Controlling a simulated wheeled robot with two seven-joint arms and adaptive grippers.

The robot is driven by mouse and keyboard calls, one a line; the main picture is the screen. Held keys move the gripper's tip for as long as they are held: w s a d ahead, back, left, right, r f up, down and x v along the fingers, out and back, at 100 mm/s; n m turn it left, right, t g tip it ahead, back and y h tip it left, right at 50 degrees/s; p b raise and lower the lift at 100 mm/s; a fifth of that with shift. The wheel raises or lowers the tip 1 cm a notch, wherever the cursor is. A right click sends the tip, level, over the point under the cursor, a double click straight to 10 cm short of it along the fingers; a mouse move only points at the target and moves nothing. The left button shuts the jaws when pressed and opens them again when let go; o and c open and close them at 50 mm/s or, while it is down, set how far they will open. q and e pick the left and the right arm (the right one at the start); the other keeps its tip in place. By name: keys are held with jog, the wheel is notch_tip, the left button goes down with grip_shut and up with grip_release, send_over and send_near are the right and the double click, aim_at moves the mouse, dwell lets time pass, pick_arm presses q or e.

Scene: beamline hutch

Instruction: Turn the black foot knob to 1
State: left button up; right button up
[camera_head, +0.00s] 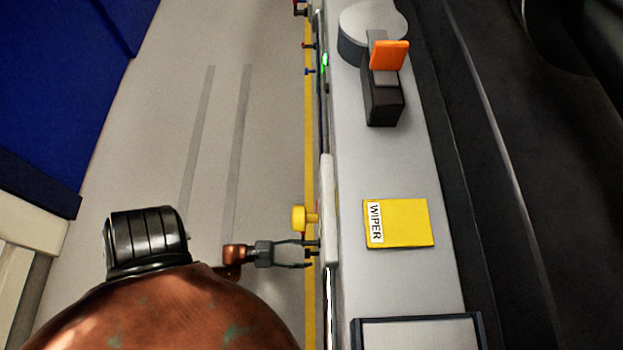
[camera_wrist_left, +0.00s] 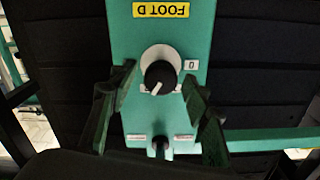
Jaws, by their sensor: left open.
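In the left wrist view, the black foot knob (camera_wrist_left: 160,77) sits on a pale round dial on a green panel (camera_wrist_left: 122,22). A yellow label (camera_wrist_left: 160,9) reading FOOT D, upside down in this view, is above it. The knob's white pointer line points down and slightly left. A small tag marked 0 (camera_wrist_left: 191,64) is to its right. My left gripper (camera_wrist_left: 159,80) is open, with one finger on each side of the knob; I cannot tell if they touch it. In the head view my left gripper (camera_head: 312,253) reaches the bench's side panel. My right gripper is not in view.
A small black control (camera_wrist_left: 159,146) with pale tags beside it is below the knob. A yellow WIPER pad (camera_head: 410,222) and a black-and-orange device (camera_head: 383,98) are on the bench. Floor to the left is clear.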

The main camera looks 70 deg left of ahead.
pick_arm(q)
jog(key=shift+w+d, duration=0.25)
jog(key=shift+w, duration=0.45)
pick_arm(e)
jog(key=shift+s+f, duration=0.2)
pick_arm(q)
jog(key=shift+c, duration=0.4)
jog(key=c, duration=1.1)
